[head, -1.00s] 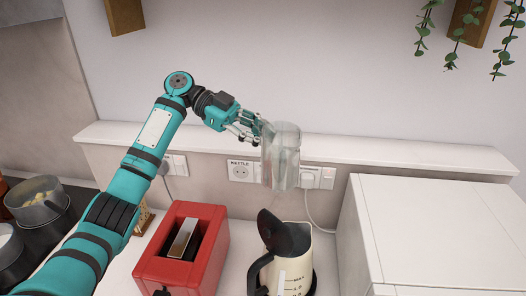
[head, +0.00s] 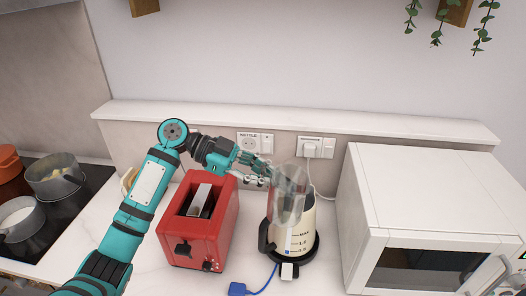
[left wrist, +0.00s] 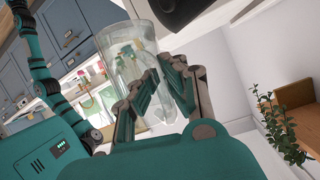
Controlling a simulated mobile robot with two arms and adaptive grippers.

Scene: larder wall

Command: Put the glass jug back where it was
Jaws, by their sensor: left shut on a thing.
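The clear glass jug (head: 290,188) is held in the air by my left gripper (head: 264,172). In the head view it overlaps the upper part of the cream kettle (head: 295,234); I cannot tell whether they touch. The left fingers (left wrist: 155,92) are shut on the jug, which also shows in the left wrist view (left wrist: 128,48). The kettle's top is hidden behind the jug. A white ledge (head: 390,128) runs along the wall and is bare. My right gripper is not in view.
A red toaster (head: 198,225) stands left of the kettle, and a white microwave (head: 420,210) stands right. Pots (head: 52,178) are on the hob at the left. A blue cord (head: 262,288) lies in front of the kettle. Sockets (head: 255,141) are on the wall below the ledge.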

